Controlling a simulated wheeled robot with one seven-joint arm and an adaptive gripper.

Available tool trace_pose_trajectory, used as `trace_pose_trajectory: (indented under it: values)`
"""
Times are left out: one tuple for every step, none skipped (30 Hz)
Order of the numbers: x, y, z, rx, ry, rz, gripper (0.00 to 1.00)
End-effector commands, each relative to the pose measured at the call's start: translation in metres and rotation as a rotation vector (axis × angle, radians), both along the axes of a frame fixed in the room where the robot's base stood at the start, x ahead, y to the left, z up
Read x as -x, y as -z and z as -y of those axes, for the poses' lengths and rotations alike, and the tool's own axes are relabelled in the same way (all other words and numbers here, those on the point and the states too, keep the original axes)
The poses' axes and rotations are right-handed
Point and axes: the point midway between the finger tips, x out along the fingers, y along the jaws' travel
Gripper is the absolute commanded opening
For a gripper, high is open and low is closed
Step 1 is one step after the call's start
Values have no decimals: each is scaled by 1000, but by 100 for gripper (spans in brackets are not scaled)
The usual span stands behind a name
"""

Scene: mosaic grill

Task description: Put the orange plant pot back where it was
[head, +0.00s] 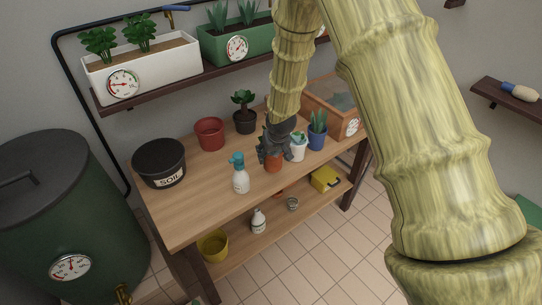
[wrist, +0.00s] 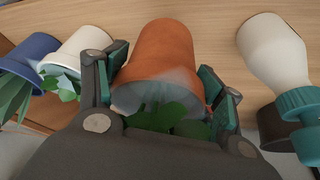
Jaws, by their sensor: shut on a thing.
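The orange plant pot (wrist: 165,48) with a green plant (wrist: 165,118) in it is between the two fingers of my gripper (wrist: 168,95) in the wrist view. In the head view, the orange pot (head: 273,166) shows at the table's front part, below my dark gripper (head: 274,150), which hides most of its plant. My gripper is shut on the pot. The pot is on or just above the wooden table (head: 190,211); I cannot tell whether it touches the top.
A white spray bottle with a teal head (head: 240,175) stands left of the pot. A white pot (head: 298,150) and a blue pot (head: 317,138) stand close on the right. A red pot (head: 209,134), a dark plant pot (head: 245,121) and a soil bucket (head: 159,165) stand farther back.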

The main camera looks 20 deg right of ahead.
Motion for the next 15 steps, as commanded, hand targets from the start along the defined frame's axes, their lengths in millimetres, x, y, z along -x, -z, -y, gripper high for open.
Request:
trace_pose_trajectory:
  values:
    - [-3, 0, 0, 0, 0, 0, 28]
    - [-4, 0, 0, 0, 0, 0, 28]
    - [-6, 0, 0, 0, 0, 1, 28]
    - [-8, 0, 0, 0, 0, 2, 28]
    - [-10, -1, 0, 0, 0, 2, 28]
    - [-15, -1, 0, 0, 0, 2, 28]
    - [-14, 3, 0, 1, -1, -1, 28]
    - [-13, 6, 0, 1, -1, -2, 28]
    - [-13, 10, 0, 1, 0, -2, 28]
    - [-13, 14, 0, 1, -1, -2, 28]
    - [-13, 17, 0, 1, -1, -2, 28]
    - [-13, 21, 0, 1, -1, -1, 28]
    - [-13, 23, 0, 1, -1, -1, 28]
    - [-13, 26, 0, 2, 0, -1, 28]
    - [-13, 29, 0, 2, 1, -2, 28]
